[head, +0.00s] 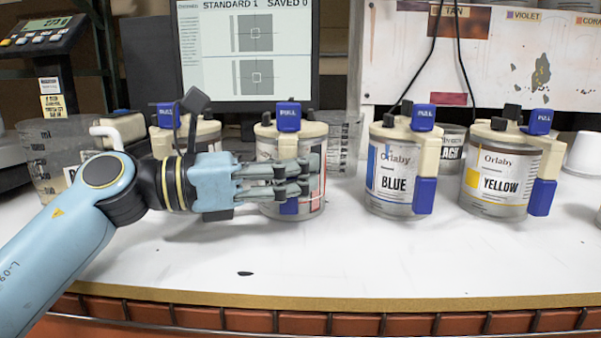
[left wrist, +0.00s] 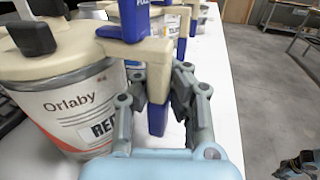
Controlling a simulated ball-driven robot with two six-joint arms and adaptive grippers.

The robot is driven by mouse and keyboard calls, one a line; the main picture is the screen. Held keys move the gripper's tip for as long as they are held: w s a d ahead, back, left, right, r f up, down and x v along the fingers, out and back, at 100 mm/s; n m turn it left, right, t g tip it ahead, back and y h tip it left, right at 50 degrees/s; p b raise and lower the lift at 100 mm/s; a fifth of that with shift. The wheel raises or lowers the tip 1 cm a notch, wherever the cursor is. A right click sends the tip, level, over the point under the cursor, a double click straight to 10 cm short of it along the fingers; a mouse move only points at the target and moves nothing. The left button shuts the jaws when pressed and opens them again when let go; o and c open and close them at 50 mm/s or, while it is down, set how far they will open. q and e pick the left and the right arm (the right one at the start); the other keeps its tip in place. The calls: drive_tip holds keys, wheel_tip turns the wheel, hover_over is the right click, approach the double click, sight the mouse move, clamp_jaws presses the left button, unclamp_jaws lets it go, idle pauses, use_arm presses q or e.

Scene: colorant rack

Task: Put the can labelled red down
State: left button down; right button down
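The can labelled red (head: 313,200) stands upright at the middle of the white counter, its base at or very near the surface. Its label is mostly hidden by my fingers in the head view; in the left wrist view the can (left wrist: 55,110) shows "Orlaby" and part of "RED". It has a cream lid clamp with a blue "PULL" tab (head: 288,117) and a blue handle (left wrist: 157,118). My left gripper (head: 305,179) reaches in from the left, its fingers closed around the blue handle. My right gripper is not seen in the head view.
The blue can (head: 386,182) and yellow can (head: 497,184) stand to the right, another can (head: 158,143) behind my left wrist. A monitor (head: 245,50) and clear measuring cups are behind. The counter front (head: 400,258) is clear except for a small dark spot.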

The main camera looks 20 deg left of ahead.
use_arm(q)
drive_tip(key=c, duration=2)
unclamp_jaws()
drive_tip(key=o, duration=0.5)
drive_tip(key=shift+r, duration=0.15)
drive_tip(key=shift+s+a, duration=0.2)
drive_tip(key=shift+a, duration=0.05)
drive_tip(key=v, duration=0.8)
drive_tip(key=shift+s+a+f+b, duration=0.15)
drive_tip(key=shift+a+f+b, duration=0.1)
drive_tip(key=shift+b, duration=0.1)
drive_tip(key=shift+s+a+r+p, duration=0.2)
drive_tip(key=shift+s+a+p, duration=0.1)
drive_tip(key=shift+a+p, duration=0.15)
drive_tip(key=shift+p+v, duration=0.55)
drive_tip(key=shift+v, duration=0.3)
